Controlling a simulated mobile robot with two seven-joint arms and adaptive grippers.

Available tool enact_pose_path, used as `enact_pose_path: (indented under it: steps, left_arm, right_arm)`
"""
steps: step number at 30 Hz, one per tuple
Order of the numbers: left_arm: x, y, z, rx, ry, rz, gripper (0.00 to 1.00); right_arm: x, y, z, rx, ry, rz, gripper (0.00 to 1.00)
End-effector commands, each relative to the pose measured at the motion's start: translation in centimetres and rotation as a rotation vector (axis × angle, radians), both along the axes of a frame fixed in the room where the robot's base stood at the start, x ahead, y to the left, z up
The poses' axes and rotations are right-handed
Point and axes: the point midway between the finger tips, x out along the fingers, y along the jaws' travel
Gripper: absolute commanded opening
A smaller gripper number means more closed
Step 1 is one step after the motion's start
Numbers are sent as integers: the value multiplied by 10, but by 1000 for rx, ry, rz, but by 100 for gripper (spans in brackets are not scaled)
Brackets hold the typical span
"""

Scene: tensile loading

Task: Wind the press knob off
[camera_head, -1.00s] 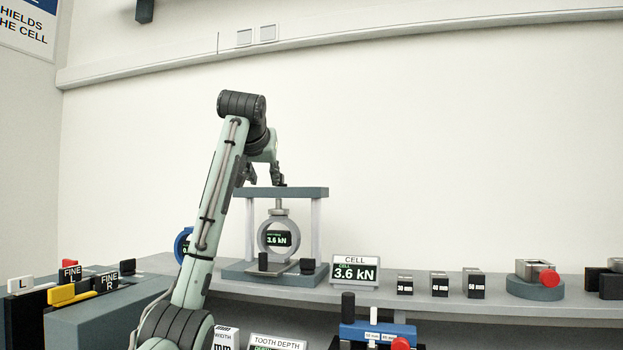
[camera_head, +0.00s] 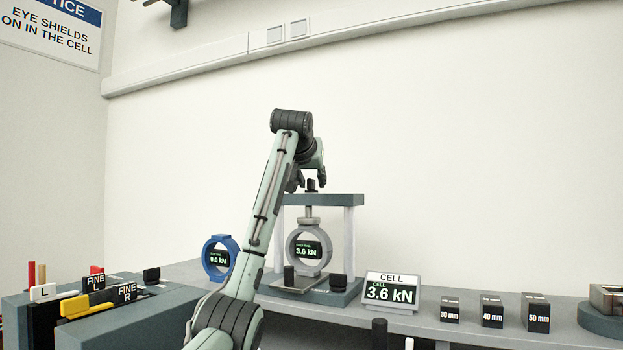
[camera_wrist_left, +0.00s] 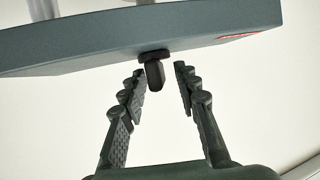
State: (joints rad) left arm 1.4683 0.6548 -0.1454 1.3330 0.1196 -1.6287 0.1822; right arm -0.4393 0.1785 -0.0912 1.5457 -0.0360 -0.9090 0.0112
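The press (camera_head: 361,240) stands on the grey shelf with two pale columns and a dark crossbeam. Its press knob (camera_head: 311,186) is a small dark piece on top of the crossbeam. In the left wrist view the knob (camera_wrist_left: 154,75) sticks out from the beam's face. My left gripper (camera_head: 309,181) is at the knob from above. In the left wrist view its fingers (camera_wrist_left: 160,75) are spread, one on each side of the knob, with gaps visible. Below the beam, a grey ring gauge (camera_head: 291,246) reads 3.6 kN. My right gripper is not in view.
A CELL display (camera_head: 391,290) reads 3.6 kN right of the press. A blue ring gauge (camera_head: 221,258) stands to its left. Labelled blocks (camera_head: 492,312) line the shelf. A box with levers (camera_head: 100,312) is at lower left.

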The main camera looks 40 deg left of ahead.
Motion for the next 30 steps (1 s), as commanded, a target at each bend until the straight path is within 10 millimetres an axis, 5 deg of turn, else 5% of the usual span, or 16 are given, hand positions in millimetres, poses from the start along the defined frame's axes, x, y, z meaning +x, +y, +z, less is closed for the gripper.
enact_pose_path:
  steps: [8, 16, 30]
  left_arm:
    - [2, 1, -1, 1, -1, 0, 31]
    - [2, 1, -1, 1, -1, 0, 0]
    - [2, 0, 0, 1, -1, 50, 0]
  right_arm:
    - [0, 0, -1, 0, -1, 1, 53]
    - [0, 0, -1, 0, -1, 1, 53]
    - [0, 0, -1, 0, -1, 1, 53]
